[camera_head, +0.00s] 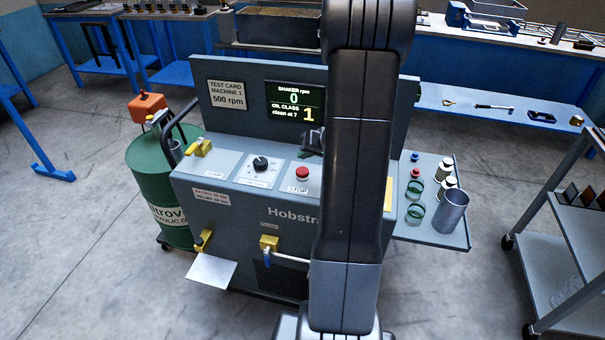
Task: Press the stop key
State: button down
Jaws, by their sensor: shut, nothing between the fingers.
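The stop key is a red round button (302,172) on a pale plate marked STOP, on the sloping top of the grey machine (240,205). It shows uncovered, just left of my arm. My gripper (305,154) shows as a small dark shape just above and behind the stop key in the picture, partly hidden by my arm. It looks shut and empty. A gap shows between it and the red button in the picture; its height above the panel is hard to tell. The display (294,104) reads shaker rpm 0 and oil class 1, clean at 7.
Left of the stop key is a black dial (260,163). A test card (228,95) reads 500 rpm. Yellow fittings (203,147) sit at the panel's left end. A green drum (157,185) stands left; a side shelf (432,232) with jars and a metal cup (451,212) is right.

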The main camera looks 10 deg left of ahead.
aim_at(305, 172)
jog(key=shift+f+b, duration=1.55)
jog(key=shift+f+b, duration=0.2)
jog(key=shift+b, duration=0.2)
dwell(0.7)
jog(key=shift+f+b, duration=0.25)
jog(key=shift+b, duration=0.2)
jog(key=shift+f+b, duration=0.4)
jog(key=shift+b, duration=0.25)
dwell(0.8)
jog(key=shift+r, duration=0.85)
jog(key=shift+p, duration=0.3)
jog(key=shift+r+p, duration=1.15)
jog(key=shift+r, duration=1.4)
